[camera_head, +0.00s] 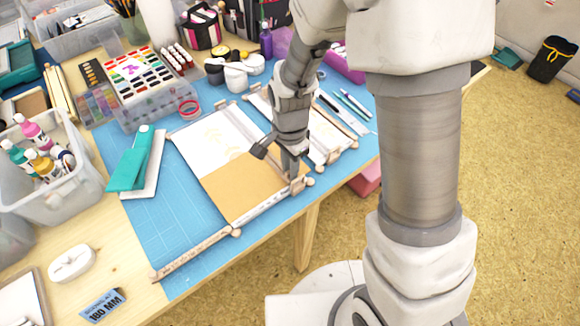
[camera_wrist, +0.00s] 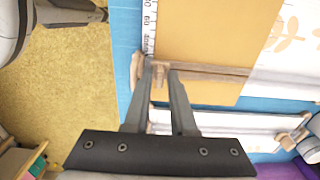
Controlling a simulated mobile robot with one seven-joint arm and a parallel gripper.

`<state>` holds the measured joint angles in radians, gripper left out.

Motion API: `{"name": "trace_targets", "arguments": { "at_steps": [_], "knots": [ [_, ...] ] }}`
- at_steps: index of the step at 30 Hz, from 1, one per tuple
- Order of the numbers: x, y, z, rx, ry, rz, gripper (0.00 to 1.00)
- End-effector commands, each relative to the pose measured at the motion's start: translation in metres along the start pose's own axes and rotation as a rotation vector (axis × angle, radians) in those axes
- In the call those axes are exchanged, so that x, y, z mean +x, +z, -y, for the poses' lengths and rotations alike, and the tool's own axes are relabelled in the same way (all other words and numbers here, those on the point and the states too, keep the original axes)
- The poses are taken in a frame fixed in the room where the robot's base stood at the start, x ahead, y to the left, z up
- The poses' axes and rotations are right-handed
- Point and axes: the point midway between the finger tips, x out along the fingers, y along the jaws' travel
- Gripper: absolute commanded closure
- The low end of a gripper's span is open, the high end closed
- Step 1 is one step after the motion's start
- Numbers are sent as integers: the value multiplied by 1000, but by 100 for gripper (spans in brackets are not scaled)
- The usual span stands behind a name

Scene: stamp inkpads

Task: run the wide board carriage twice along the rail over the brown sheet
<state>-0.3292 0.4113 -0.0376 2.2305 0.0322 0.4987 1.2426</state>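The brown sheet (camera_head: 235,190) lies on the blue mat beside a white sheet (camera_head: 212,138) with faint prints. A rail with a ruler scale (camera_wrist: 148,28) runs along the brown sheet's edge. The wide board carriage (camera_wrist: 215,69) is a wooden bar reaching across the brown sheet, near one end of the rail. My gripper (camera_wrist: 164,69) is at the carriage's rail end, its fingers close together with a wooden piece between the tips. In the head view my gripper (camera_head: 292,174) points down at the same corner, and my arm hides most of the carriage.
Another board with wooden-ended bars (camera_wrist: 225,122) lies just beyond the carriage. The mat's front left part (camera_head: 165,235) is clear.

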Motion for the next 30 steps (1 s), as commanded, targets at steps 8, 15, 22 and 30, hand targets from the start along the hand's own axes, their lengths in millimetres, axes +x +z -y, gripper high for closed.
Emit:
{"name": "trace_targets", "arguments": {
  "at_steps": [8, 15, 22, 30],
  "knots": [
    [0, 0, 0, 0, 0, 0, 94],
    [0, 0, 0, 0, 0, 0, 100],
    [-1, 0, 0, 0, 0, 0, 100],
    [-1, 0, 0, 0, 0, 0, 100]
  ]
}}
